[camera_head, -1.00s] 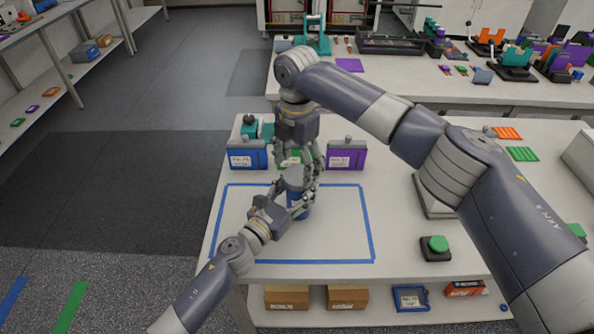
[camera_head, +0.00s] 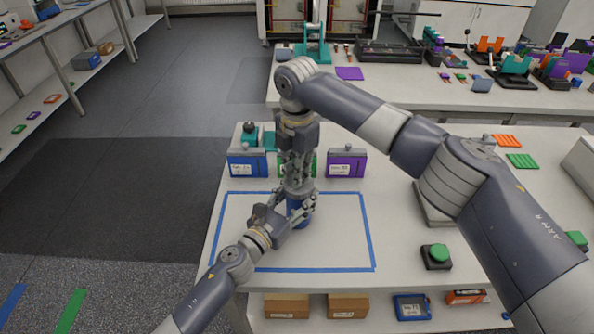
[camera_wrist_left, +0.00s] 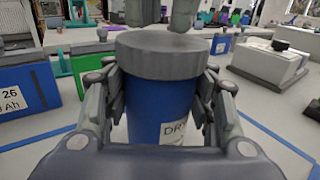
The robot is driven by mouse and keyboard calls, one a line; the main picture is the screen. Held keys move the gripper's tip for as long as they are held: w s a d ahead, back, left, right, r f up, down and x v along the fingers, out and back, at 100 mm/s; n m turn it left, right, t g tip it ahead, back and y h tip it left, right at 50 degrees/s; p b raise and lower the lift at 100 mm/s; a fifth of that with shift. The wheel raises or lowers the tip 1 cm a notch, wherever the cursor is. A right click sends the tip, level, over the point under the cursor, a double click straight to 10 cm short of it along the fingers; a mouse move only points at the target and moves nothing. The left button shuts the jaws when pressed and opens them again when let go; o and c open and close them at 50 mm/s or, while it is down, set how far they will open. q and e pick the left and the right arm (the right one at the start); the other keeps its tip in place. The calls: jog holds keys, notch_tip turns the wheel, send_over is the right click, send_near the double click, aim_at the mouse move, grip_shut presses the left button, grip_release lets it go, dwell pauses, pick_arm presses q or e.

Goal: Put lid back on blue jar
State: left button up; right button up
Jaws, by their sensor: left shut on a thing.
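A blue jar (camera_wrist_left: 160,112) with a white label stands inside the blue tape outline on the table. It also shows in the head view (camera_head: 296,214). My left gripper (camera_head: 300,212) is shut around its sides. A round grey lid (camera_wrist_left: 161,54) sits level on the jar's top, with no clear gap between them in the left wrist view. My right gripper (camera_head: 297,180) points straight down at the lid from above. Its fingertips show at the top of the left wrist view (camera_wrist_left: 168,18), close over the lid; whether they grip anything is unclear.
A blue boxed unit (camera_head: 248,165) and a purple one (camera_head: 346,164) stand behind the jar, with a green one partly hidden between them. A green button box (camera_head: 436,255) is at the right. The taped area (camera_head: 338,235) around the jar is mostly clear.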

jog(key=shift+f, duration=0.25)
jog(key=shift+f, duration=0.35)
jog(key=shift+r, duration=2.05)
pick_arm(q)
jog(key=o, duration=1.6)
jog(key=shift+s+a, duration=0.35)
jog(key=shift+s, duration=0.05)
jog(key=v, duration=1.1)
